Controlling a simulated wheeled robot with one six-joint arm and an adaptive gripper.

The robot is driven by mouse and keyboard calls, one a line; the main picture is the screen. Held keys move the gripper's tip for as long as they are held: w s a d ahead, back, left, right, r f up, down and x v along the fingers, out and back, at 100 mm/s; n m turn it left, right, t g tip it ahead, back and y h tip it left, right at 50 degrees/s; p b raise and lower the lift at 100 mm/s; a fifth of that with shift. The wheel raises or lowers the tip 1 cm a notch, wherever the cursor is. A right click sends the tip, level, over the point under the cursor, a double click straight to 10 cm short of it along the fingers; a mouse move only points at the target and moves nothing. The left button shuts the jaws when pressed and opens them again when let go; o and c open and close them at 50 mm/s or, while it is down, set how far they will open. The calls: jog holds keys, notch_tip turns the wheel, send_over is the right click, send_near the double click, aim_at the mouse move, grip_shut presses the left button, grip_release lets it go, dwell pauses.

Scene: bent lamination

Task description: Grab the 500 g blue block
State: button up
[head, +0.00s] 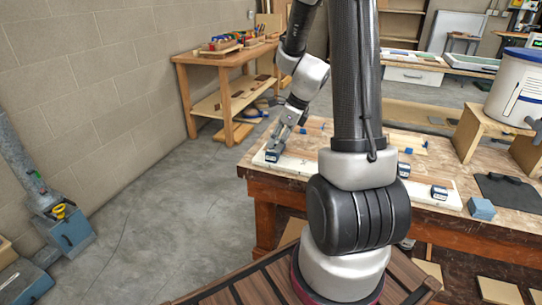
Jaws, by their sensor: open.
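My gripper (279,143) is at the near left corner of the workbench, pointing down with its fingers open. A small dark blue block with a pale marking (272,156) sits on the white board (292,165), right at the fingertips. I cannot tell whether the fingers surround it or only stand above it. Similar dark blue blocks lie farther right on the board, one in the middle (404,170) and one near its right end (439,192). A plain lighter blue block (481,208) lies on the bench to the right of the board. No weight marking is readable.
My arm hides the middle of the workbench (466,229). A white tub with a blue lid (516,88) stands on a wooden stand (478,122) at the right. A dark flat tool (508,192) lies by the lighter block. Open floor (190,195) lies left of the bench.

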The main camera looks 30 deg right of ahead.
aim_at(273, 150)
jog(key=x, duration=0.5)
jog(key=shift+w+f, duration=0.15)
jog(key=shift+f, duration=0.05)
grip_shut()
